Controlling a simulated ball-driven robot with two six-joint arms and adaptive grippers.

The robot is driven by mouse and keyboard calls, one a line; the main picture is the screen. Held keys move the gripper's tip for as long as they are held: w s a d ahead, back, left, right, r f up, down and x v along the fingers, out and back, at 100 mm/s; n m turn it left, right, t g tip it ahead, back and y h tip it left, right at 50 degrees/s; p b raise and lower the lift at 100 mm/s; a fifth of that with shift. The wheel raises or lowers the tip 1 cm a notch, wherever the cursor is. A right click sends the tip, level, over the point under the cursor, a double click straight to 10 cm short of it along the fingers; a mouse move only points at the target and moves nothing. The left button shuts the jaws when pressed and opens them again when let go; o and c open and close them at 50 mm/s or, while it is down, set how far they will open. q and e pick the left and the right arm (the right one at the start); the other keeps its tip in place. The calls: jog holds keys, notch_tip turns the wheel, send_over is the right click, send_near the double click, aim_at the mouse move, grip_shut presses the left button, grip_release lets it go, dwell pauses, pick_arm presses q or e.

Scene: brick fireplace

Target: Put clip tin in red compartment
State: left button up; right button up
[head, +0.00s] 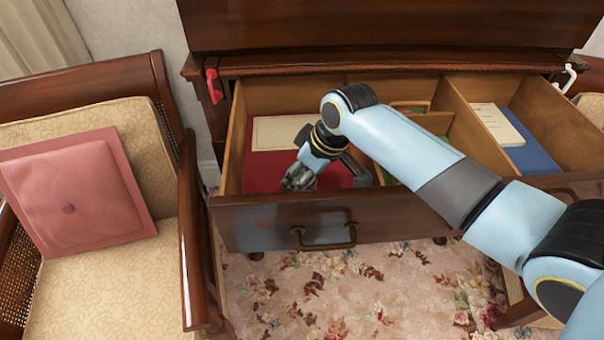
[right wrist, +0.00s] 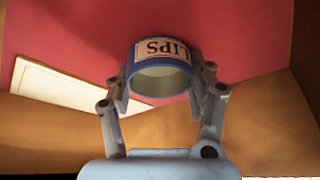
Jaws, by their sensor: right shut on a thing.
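The clip tin (right wrist: 161,50) is a short round blue can with a pale label, of which "LIPS" shows upside down. In the right wrist view it sits between the two fingers of my right gripper (right wrist: 163,84), which are shut on it. In the head view my right gripper (head: 303,180) reaches down into the left compartment of the open drawer; the tin cannot be made out there. This compartment has a red floor (head: 262,172), also filling the upper right wrist view (right wrist: 240,35). Whether the tin touches the floor cannot be told. My left gripper is out of view.
A cream card (head: 278,132) lies at the back of the red compartment. Wooden dividers (head: 470,125) separate it from a green middle section and a right compartment with a blue floor (head: 532,155) and a notepad (head: 497,122). The drawer front (head: 250,228) stands before my gripper.

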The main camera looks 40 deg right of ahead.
jog(key=o, duration=1)
jog(key=p+v, duration=0.1)
jog(key=v, duration=1.1)
jog(key=shift+r, duration=0.1)
